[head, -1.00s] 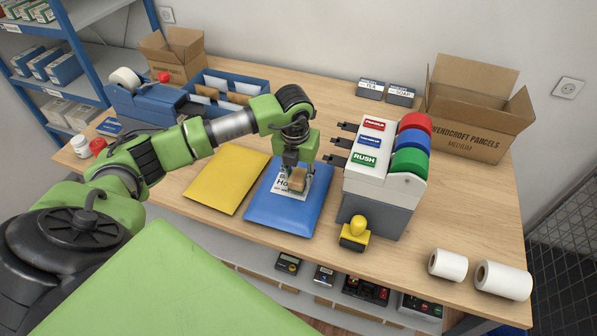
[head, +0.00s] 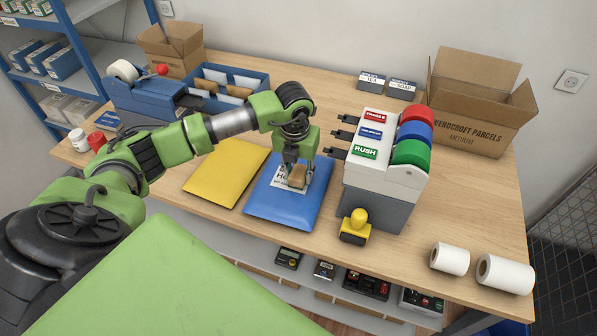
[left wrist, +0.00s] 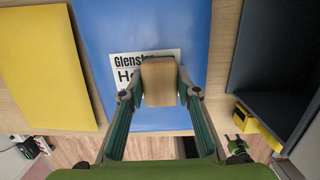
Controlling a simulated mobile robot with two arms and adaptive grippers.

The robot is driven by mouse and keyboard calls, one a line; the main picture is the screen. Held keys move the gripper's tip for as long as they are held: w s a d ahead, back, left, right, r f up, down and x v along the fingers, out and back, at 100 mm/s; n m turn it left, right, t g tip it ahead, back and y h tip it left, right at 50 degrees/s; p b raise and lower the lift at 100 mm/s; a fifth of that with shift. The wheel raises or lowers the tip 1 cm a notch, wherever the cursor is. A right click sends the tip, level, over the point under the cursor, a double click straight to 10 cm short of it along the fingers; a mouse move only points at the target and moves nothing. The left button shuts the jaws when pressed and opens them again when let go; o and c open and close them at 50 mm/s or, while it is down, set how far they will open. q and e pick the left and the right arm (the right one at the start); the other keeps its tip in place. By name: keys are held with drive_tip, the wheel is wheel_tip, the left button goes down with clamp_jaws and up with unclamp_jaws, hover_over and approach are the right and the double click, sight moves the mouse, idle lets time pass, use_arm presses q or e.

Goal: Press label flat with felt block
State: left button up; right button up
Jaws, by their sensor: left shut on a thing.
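The blue mailer (head: 285,210) lies on the counter, and it fills the middle of the left wrist view (left wrist: 145,25). A white label with black print (head: 281,185) is on it. The label also shows in the left wrist view (left wrist: 123,68), partly covered. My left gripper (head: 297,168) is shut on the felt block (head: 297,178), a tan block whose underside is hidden. The block (left wrist: 160,80) sits over the label's right part in the left wrist view. I cannot tell whether it touches the label. My right gripper is not in view.
A yellow mailer (head: 226,172) lies left of the blue one. Close on the right stand the label dispenser (head: 385,175) and a yellow-handled stamp (head: 356,227). Paper rolls (head: 505,273) lie near the front right. An open carton (head: 470,125) stands behind. Wood is clear behind the mailers.

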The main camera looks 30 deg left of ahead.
use_arm(q)
drive_tip(key=shift+f, duration=0.1)
idle(0.3)
drive_tip(key=shift+r+p, duration=0.55)
drive_tip(key=shift+r, duration=0.25)
drive_tip(key=shift+r+p, duration=1.2)
drive_tip(key=shift+r, duration=1.05)
drive_tip(key=shift+d, duration=0.1)
